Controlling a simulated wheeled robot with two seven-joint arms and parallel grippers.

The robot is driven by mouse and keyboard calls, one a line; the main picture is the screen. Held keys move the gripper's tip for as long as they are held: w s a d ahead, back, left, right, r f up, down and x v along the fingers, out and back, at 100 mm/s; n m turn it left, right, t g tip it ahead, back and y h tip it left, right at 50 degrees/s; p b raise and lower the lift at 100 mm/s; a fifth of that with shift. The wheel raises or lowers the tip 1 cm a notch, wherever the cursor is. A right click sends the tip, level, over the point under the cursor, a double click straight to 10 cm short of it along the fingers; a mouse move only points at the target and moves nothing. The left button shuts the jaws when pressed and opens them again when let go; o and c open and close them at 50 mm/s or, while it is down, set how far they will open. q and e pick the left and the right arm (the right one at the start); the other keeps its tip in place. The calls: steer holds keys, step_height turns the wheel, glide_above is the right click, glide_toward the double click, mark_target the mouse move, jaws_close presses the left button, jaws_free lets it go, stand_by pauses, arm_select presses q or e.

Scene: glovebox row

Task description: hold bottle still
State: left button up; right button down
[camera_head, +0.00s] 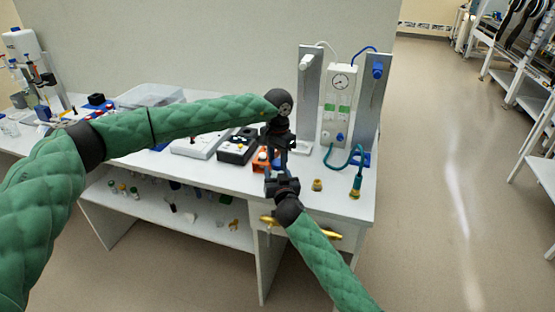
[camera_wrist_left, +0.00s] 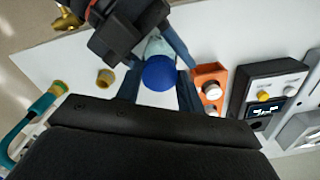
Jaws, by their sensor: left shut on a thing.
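The bottle shows in the left wrist view as a round blue cap (camera_wrist_left: 159,73) over a pale body (camera_wrist_left: 155,46). My left gripper (camera_head: 279,158) points down at the bench's front, its fingers (camera_wrist_left: 158,88) on both sides of the bottle, shut on it. In the head view the bottle is mostly hidden by my grippers. My right gripper (camera_head: 281,187) comes in from the front, close below the left one.
A brass-coloured cup (camera_head: 317,185) stands right of the grippers. A teal hose (camera_head: 356,180) hangs further right by the gauge panel (camera_head: 340,95). An orange device (camera_wrist_left: 211,85) and a black instrument (camera_head: 237,150) stand close on the left. The bench's front edge is near.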

arm_select(q)
steer(key=shift+w+a+m, duration=0.1)
steer(key=shift+w+m, duration=0.05)
steer(key=shift+m, duration=0.35)
steer(key=o, duration=0.9)
steer(key=shift+o, duration=0.2)
steer(key=shift+r, duration=2.25)
steer(key=shift+c, duration=0.4)
